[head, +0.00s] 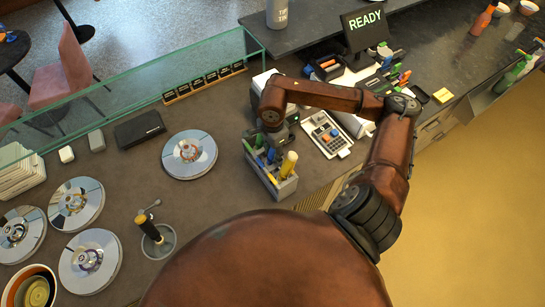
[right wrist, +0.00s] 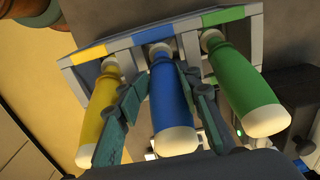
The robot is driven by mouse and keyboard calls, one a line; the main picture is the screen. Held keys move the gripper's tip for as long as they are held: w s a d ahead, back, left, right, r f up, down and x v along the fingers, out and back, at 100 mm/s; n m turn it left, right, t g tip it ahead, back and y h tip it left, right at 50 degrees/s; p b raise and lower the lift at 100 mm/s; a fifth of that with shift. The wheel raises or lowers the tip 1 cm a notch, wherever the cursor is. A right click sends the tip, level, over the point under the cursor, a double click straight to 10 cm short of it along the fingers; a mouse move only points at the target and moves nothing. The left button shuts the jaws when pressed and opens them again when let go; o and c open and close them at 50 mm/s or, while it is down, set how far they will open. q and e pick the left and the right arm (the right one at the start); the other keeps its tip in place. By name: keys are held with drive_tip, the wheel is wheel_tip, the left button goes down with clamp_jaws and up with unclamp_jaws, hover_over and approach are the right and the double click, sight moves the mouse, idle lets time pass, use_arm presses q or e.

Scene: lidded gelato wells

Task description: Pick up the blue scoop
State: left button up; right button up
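The blue scoop (right wrist: 172,100) stands in a grey holder (right wrist: 150,45), between a yellow scoop (right wrist: 98,105) and a green scoop (right wrist: 240,88). Their handles have pale ends. In the right wrist view my right gripper (right wrist: 164,85) has one finger on each side of the blue handle. The fingers look apart from each other and I cannot tell whether they touch the handle. In the head view the holder (head: 287,188) is on the counter, with my right gripper (head: 274,136) at its back edge, partly hiding the scoops. My left gripper is not in view.
Several round silver lids (head: 190,153) are set in the counter at the left. A payment terminal (head: 325,133) is right of the holder. A glass screen (head: 150,85) runs along the back.

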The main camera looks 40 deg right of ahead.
drive_tip(key=shift+o, duration=1.4)
drive_tip(key=shift+s+a+f, duration=0.1)
drive_tip(key=shift+f, duration=0.65)
drive_tip(key=shift+w, duration=0.25)
drive_tip(key=c, duration=0.3)
drive_tip(key=shift+s, duration=0.15)
drive_tip(key=c, duration=0.6)
clamp_jaws()
drive_tip(key=shift+w+r, duration=0.15)
drive_tip(key=shift+w, duration=0.05)
